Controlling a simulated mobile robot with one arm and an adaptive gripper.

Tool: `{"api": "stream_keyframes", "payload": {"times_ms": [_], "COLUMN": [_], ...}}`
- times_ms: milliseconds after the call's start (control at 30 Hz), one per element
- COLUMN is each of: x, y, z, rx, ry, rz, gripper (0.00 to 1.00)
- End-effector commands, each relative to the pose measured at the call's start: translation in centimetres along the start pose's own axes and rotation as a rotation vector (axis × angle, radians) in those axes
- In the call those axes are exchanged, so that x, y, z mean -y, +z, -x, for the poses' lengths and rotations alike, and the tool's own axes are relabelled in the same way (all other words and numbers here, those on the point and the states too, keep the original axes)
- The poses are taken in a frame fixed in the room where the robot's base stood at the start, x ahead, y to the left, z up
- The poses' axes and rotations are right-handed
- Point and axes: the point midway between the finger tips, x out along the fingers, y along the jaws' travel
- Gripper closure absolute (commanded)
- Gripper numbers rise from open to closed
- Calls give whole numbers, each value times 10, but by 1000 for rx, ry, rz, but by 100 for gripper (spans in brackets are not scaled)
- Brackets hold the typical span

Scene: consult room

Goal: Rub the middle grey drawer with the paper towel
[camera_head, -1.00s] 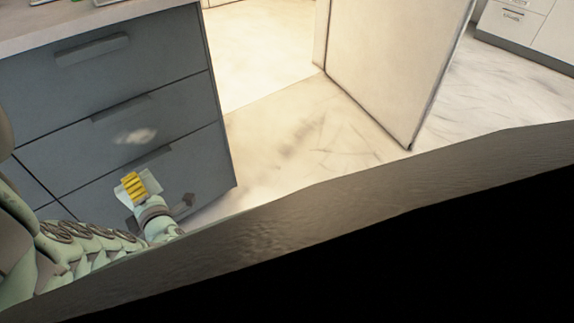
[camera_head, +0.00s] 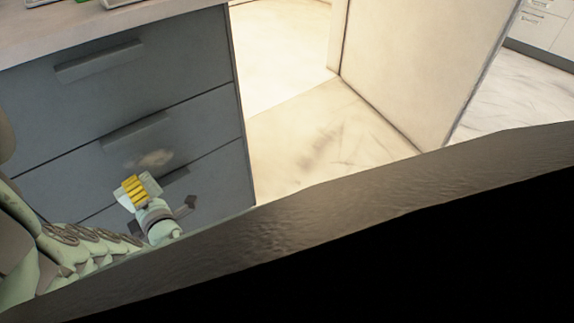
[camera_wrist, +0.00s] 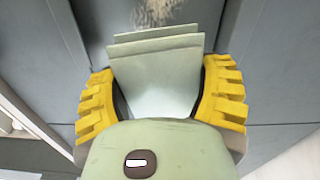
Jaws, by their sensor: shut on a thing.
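The middle grey drawer (camera_head: 205,125) is in the grey cabinet at the left of the head view, shut, between a top and a bottom drawer. A pale, smudgy spot (camera_head: 153,158) is on its front, below its handle; the spot also shows at the top of the wrist view (camera_wrist: 157,10). My gripper (camera_head: 134,187), with yellow fingers, is shut on the folded pale paper towel (camera_wrist: 155,75). The towel's edge points toward the cabinet, just below the spot in the picture. I cannot tell whether the towel touches the drawer front.
The countertop (camera_head: 150,18) above the drawers holds a few items, cut off by the frame. A pale door or panel (camera_head: 410,70) stands right of the cabinet, with open marble-like floor (camera_head: 310,135) between. White cabinets (camera_head: 545,30) are at the far right.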

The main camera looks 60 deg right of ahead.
Motion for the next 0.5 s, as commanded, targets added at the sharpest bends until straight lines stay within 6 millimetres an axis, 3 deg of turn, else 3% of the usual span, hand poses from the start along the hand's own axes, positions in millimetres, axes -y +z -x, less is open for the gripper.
{"api": "stream_keyframes", "payload": {"times_ms": [267,500], "x": [1,2], "y": [-1,-2], "z": [-7,-28], "rx": [-3,-4], "ry": [1,2], "rz": [0,1], "gripper": [64,64]}}
